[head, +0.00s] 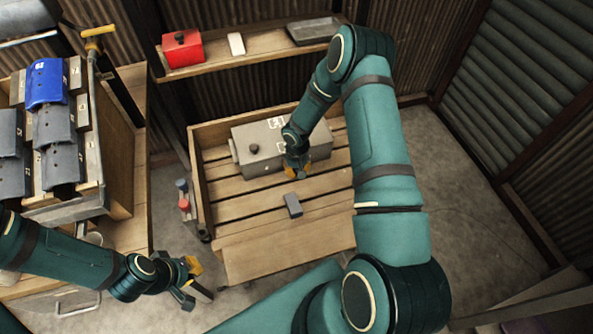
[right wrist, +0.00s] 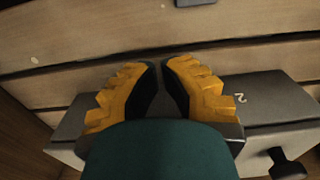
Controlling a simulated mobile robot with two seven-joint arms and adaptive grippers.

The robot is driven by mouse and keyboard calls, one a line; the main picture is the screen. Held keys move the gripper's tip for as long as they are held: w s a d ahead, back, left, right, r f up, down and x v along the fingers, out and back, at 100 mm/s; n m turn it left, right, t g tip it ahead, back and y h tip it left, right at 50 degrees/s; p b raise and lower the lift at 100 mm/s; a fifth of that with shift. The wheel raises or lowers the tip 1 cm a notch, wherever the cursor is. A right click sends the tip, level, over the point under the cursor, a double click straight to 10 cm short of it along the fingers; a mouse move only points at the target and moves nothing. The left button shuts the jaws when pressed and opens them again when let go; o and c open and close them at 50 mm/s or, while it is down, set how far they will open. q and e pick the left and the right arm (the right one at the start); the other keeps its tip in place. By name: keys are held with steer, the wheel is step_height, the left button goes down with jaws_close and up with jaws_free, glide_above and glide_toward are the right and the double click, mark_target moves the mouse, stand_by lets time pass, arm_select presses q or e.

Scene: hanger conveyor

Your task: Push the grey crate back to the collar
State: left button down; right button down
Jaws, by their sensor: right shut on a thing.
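The grey crate (head: 250,165) is a long box with white markings and a dark knob. It lies near the back of the slatted wooden pallet, close to the back board of the wooden collar (head: 197,185). My right gripper (head: 297,171) is at the crate's front right side, pointing down. In the right wrist view my yellow fingers (right wrist: 161,68) are nearly together over the crate (right wrist: 265,100); what lies between them is hidden. My left gripper (head: 199,279) is low at the left, off the pallet; its jaw opening is unclear.
A small dark grey block (head: 293,206) lies on the slats in front of the crate. A shelf (head: 262,45) behind holds a red box (head: 182,49) and a grey tray (head: 313,30). A rack with grey and blue bins (head: 46,83) stands at left. Open floor lies right.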

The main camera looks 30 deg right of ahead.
steer(key=r, duration=0.1)
steer(key=s+r, duration=0.1)
steer(key=r, duration=0.1)
steer(key=shift+a+r+p, duration=0.1)
steer(key=shift+r+p, duration=0.2)
steer(key=shift+p, duration=0.1)
arm_select(q)
steer(key=shift+s+r+p, duration=0.2)
steer(key=shift+r+p, duration=0.1)
steer(key=shift+r, duration=0.15)
steer(key=shift+s+r+p, duration=0.2)
steer(key=shift+r+p, duration=0.05)
steer(key=shift+r, duration=0.2)
arm_select(e)
step_height(320, 180, up, 6)
steer(key=shift+w+r, duration=0.2)
steer(key=shift+w, duration=0.05)
